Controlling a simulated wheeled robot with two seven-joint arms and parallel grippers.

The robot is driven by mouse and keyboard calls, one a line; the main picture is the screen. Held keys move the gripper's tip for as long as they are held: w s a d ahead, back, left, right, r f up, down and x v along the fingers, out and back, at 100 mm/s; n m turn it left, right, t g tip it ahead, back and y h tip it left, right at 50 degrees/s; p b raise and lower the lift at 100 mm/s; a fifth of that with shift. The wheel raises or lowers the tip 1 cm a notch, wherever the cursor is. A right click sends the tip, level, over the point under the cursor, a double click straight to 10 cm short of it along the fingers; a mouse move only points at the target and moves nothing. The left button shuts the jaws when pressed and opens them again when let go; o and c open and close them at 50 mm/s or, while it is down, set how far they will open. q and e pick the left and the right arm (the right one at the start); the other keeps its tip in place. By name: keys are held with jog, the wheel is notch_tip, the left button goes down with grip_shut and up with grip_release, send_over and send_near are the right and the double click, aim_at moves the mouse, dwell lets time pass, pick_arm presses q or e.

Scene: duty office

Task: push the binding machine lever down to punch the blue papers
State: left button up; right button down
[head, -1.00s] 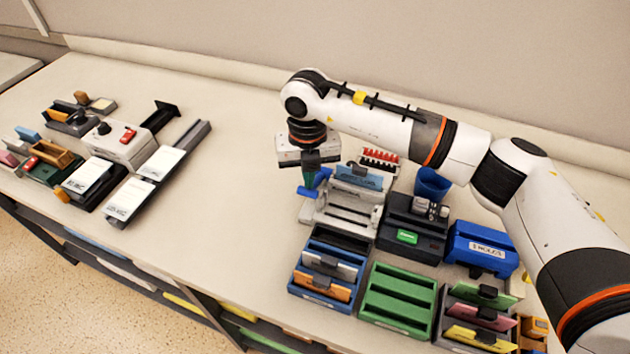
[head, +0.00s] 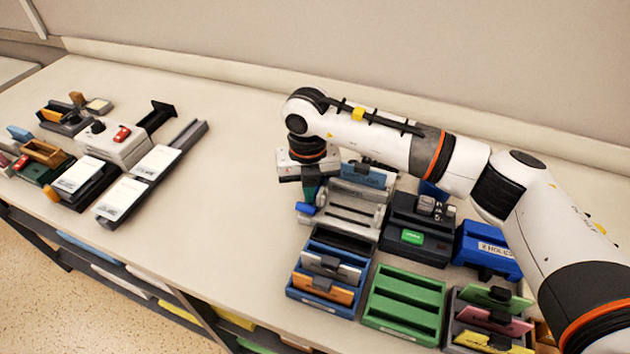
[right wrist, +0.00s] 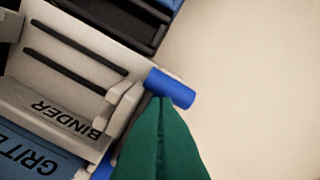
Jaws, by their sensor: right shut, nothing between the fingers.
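The white binding machine (head: 352,208) stands on the counter, with the blue papers (head: 366,177) upright at its back. In the right wrist view its "BINDER" lettering (right wrist: 68,117) and part of the blue papers (right wrist: 35,155) show. The blue lever handle (head: 305,209) is at the machine's left side, low down; it also shows in the right wrist view (right wrist: 172,88). My right gripper (head: 308,200) points down at the lever, shut and empty. Its green fingertips (right wrist: 162,103) overlap the handle's edge and appear to touch it. My left gripper is out of view.
A dark device with a green button (head: 412,237), a blue box (head: 486,250), a blue tray (head: 328,292) and a green tray (head: 404,300) crowd the right side. Another group with a white device (head: 120,145) stands left. The counter (head: 230,190) between is clear.

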jog(key=shift+w+r+p, duration=0.1)
jog(key=shift+r+p, duration=0.85)
jog(key=shift+r, duration=0.7)
notch_tip(320, 180, up, 8)
jog(key=p, duration=0.3)
jog(key=shift+f, duration=0.15)
